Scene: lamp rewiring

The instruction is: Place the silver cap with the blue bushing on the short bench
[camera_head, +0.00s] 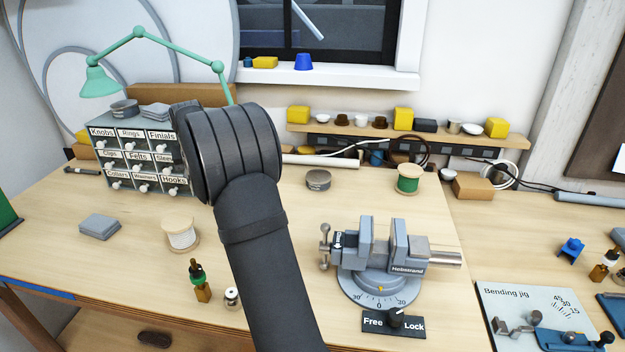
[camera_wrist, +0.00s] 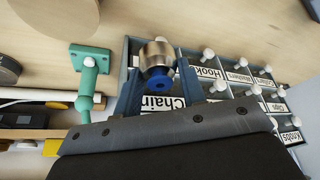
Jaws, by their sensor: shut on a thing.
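My gripper (camera_wrist: 160,90) is shut on the silver cap (camera_wrist: 157,52) with the blue bushing (camera_wrist: 160,80), which shows between its fingers in the wrist view. The cap's metal end points away from the gripper. Behind it is the labelled drawer cabinet, partly covered by the fingers. In the head view my forearm and wrist hide the gripper and the cap. A bench section (camera_head: 475,235) lies at the right, beside the long bench (camera_head: 130,255); I cannot tell for sure that it is the short bench.
The drawer cabinet (camera_head: 119,173) stands at the back left, by a green lamp (camera_head: 138,33). A vise (camera_head: 385,258) stands right of my arm. A bending jig (camera_head: 530,310), a blue part (camera_head: 570,249) and bottles occupy the right section. A white spool (camera_head: 181,237) stands left of my arm.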

